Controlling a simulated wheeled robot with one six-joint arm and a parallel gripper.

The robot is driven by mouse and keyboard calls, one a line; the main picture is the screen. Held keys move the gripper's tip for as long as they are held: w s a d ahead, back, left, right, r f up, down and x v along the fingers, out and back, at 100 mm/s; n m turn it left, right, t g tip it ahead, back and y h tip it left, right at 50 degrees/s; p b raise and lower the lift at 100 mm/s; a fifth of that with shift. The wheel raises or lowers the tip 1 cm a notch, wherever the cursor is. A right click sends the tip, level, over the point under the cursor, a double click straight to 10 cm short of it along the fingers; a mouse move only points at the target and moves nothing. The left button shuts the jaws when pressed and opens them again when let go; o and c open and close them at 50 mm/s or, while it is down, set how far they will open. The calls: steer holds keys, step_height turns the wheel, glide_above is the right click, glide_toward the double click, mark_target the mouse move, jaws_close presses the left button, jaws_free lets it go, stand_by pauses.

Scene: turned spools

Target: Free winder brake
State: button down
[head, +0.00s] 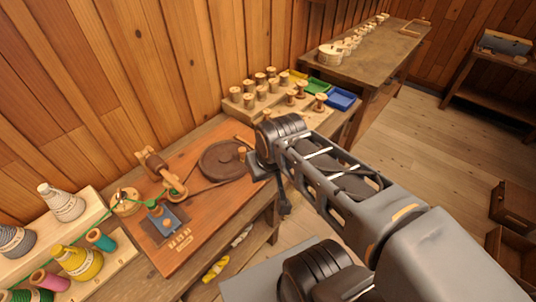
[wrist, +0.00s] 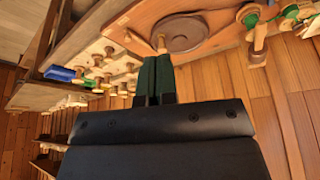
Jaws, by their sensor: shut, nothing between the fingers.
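The winder sits on a reddish wooden board (head: 205,220). It has a round dark wheel (head: 222,160) with a small upright peg (head: 242,153) at its edge, and a wooden spool holder (head: 160,172). A blue block with a small green-topped part (head: 165,220) sits on a dark plate nearer the front; I cannot tell for sure which part is the brake. In the wrist view my gripper (wrist: 156,60) is shut and empty, its green fingers pointing towards the wheel (wrist: 184,32). The peg (wrist: 162,43) appears just beyond the fingertips; contact is unclear. In the head view my arm hides the fingers.
Thread cones (head: 62,203) and coloured spools stand on a rack at the left. Bare wooden spools (head: 262,85) stand in a holder behind, beside green and blue trays (head: 341,99). A yellow item (head: 215,268) lies on the shelf below.

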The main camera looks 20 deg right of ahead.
steer(key=w+d+f+m+h+b, duration=0.1)
steer(key=w+d+f+m+b, duration=0.2)
steer(key=w+f+b, duration=0.3)
steer(key=w+d+f+m+g+h+b, duration=0.1)
steer(key=w+d+f+m+b, duration=0.3)
steer(key=w, duration=0.5)
step_height(320, 180, down, 2)
steer(key=b, duration=0.3)
steer(key=shift+w+f+m+h, duration=0.25)
steer(key=shift+w+m+h, duration=0.05)
steer(key=shift+w+m, duration=0.1)
steer(key=x, duration=1)
steer(key=shift+s+b, duration=0.1)
steer(key=shift+b, duration=0.25)
steer(key=shift+w+d+f+p, duration=0.1)
steer(key=shift+w+d+p, duration=0.05)
steer(key=shift+w+d, duration=0.35)
steer(key=shift+w+d+p, duration=0.15)
steer(key=shift+w+d, duration=0.2)
steer(key=shift+w, duration=0.3)
steer(key=shift+w+d, duration=0.35)
steer(key=shift+w, duration=0.1)
